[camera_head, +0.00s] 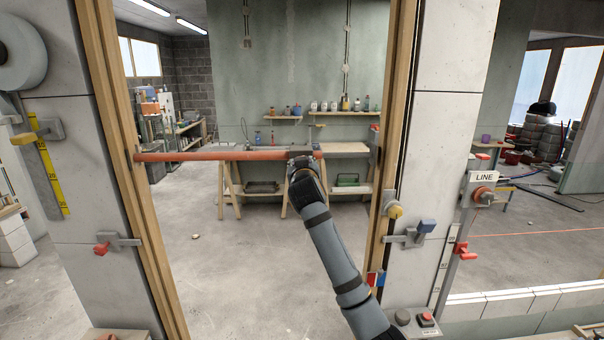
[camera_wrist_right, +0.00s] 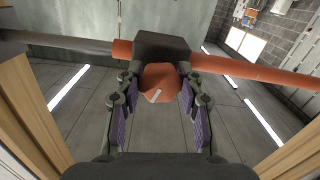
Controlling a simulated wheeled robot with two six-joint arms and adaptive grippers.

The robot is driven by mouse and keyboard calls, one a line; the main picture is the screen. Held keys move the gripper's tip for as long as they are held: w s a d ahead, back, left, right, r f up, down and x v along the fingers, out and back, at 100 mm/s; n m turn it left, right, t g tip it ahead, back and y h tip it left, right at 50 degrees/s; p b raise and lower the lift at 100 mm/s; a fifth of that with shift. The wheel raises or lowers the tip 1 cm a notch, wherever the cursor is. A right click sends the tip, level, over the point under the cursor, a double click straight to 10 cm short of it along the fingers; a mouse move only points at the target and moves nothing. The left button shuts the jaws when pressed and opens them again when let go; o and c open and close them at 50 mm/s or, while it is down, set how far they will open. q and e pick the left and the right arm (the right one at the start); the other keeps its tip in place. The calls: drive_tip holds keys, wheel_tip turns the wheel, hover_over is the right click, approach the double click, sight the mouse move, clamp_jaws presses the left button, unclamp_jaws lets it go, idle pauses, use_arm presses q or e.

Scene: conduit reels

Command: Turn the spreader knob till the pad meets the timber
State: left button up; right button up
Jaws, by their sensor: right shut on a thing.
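The spreader (camera_head: 220,155) is a red-orange bar lying level across the opening between two timber posts. Its left end is at the left timber (camera_head: 125,120). A thinner grey rod runs from the dark housing towards the right timber (camera_head: 392,120); I cannot tell whether a pad there touches it. In the right wrist view the orange knob (camera_wrist_right: 160,80), with a white mark, sits below the dark housing (camera_wrist_right: 162,47). My right gripper (camera_head: 303,168) is at the housing, its fingers (camera_wrist_right: 160,95) shut on the knob from both sides. My left gripper is not in view.
A workbench (camera_head: 345,148) and shelves with bottles stand behind the opening. Wall fittings with a yellow knob (camera_head: 395,211) and a blue block (camera_head: 427,226) are right of my right arm. A red-handled fitting (camera_head: 102,249) is at the left. The floor between is mostly clear.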

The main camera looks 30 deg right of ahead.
drive_tip(key=m+b, duration=0.1)
drive_tip(key=f+m+b, duration=0.1)
drive_tip(key=m+b, duration=0.1)
drive_tip(key=shift+m, duration=0.3)
drive_tip(key=m+b, duration=0.8)
drive_tip(key=shift+t, duration=0.3)
drive_tip(key=m+b, duration=0.5)
drive_tip(key=m, duration=0.1)
drive_tip(key=shift+a+r, duration=0.1)
use_arm(q)
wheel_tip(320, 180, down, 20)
drive_tip(key=b, duration=0.4)
use_arm(e)
drive_tip(key=m, duration=0.5)
drive_tip(key=shift+w, duration=0.1)
drive_tip(key=shift+m, duration=0.4)
drive_tip(key=m+b, duration=0.2)
drive_tip(key=m, duration=0.1)
drive_tip(key=shift+r, duration=0.15)
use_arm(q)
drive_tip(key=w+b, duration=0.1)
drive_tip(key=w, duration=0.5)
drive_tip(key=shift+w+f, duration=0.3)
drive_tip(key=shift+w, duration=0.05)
use_arm(e)
drive_tip(key=shift+r+m, duration=0.1)
drive_tip(key=shift+m, duration=1.5)
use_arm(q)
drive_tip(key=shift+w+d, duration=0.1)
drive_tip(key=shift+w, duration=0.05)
